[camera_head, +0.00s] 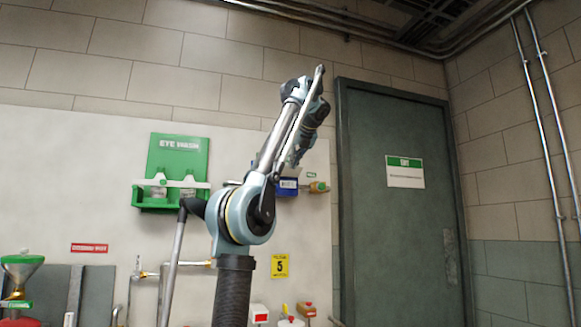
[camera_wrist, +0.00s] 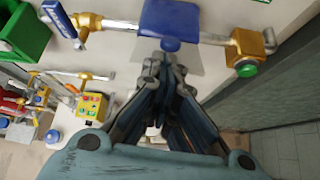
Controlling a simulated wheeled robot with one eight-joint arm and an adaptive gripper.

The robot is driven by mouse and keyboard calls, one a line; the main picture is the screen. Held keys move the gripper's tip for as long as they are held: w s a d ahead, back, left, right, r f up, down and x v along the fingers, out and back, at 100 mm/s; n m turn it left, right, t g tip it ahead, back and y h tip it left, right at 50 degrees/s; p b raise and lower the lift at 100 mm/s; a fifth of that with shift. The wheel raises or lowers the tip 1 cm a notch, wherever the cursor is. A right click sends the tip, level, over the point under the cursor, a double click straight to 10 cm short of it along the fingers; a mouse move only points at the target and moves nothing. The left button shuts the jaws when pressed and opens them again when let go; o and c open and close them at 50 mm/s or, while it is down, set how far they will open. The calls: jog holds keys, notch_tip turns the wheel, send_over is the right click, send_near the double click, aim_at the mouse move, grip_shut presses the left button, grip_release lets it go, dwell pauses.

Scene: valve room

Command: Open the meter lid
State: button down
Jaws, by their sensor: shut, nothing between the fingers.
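The water meter (camera_wrist: 172,18) is a blue body on a brass-ended pipe, at the top middle of the wrist view. In the head view the meter (camera_head: 289,187) shows partly, behind my arm and left of the door. Its blue cover looks down over the meter, but I cannot tell for sure whether it is fully closed. My gripper (camera_wrist: 164,66) is shut and empty, its fingertips just below the meter in the wrist view. I cannot tell whether they touch it. In the head view the fingers are not clearly visible.
A brass fitting with a green cap (camera_wrist: 247,66) sits right of the meter. A yellow button box (camera_wrist: 92,104) and pipes lie to the left. A green eye wash station (camera_head: 172,170) hangs on the wall left of my arm. A grey door (camera_head: 400,230) is at right.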

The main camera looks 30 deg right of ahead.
jog(key=s+a+r, duration=0.1)
jog(key=s+a, duration=0.2)
jog(key=s, duration=1.1)
jog(key=w+d+r+m+t, duration=0.1)
jog(key=w+m, duration=0.5)
jog(key=m, duration=0.6)
jog(key=w+d+r+m+t+h, duration=0.1)
jog(key=w+d+r+m+t, duration=0.1)
jog(key=w+m, duration=0.4)
jog(key=w+d+r+m+t+h, duration=0.1)
jog(key=w+m, duration=0.5)
jog(key=m, duration=1.1)
jog(key=shift+w+d+r+m+t, duration=0.15)
jog(key=shift+w+d+r+t, duration=0.1)
jog(key=shift+r+t, duration=0.3)
jog(key=shift+w+d+r+m+t, duration=0.15)
jog(key=shift+d+r+t, duration=0.1)
jog(key=shift+r+t, duration=0.25)
jog(key=shift+s+a+f, duration=0.15)
jog(key=shift+s+f, duration=0.45)
jog(key=shift+f, duration=0.35)
jog(key=shift+s+a+f, duration=0.1)
jog(key=shift+s+f, duration=0.05)
jog(key=shift+f, duration=0.35)
jog(key=shift+s+f, duration=0.15)
jog(key=shift+f, duration=0.35)
